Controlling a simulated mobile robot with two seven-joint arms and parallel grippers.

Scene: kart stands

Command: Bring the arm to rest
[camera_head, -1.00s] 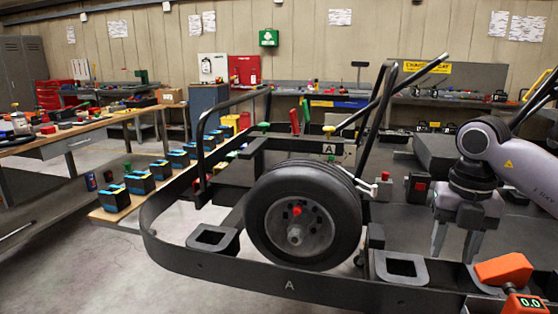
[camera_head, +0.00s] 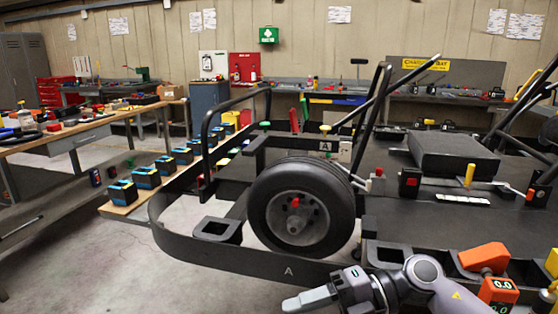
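My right arm comes in from the lower right, its grey-lilac links low in the picture. My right gripper (camera_head: 308,299) points left at the bottom edge, in front of the black kart frame (camera_head: 250,262) and below the kart's wheel (camera_head: 297,209). Its light grey fingers overlap from this side, so the gap between them is hidden. No object shows at the fingertips. My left gripper is out of view.
An orange tool with a digital display (camera_head: 499,288) is close to my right arm. Several black-and-blue boxes (camera_head: 147,177) stand on a low wooden shelf at left. A workbench (camera_head: 75,140) is behind them. Concrete floor (camera_head: 110,260) is clear at lower left.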

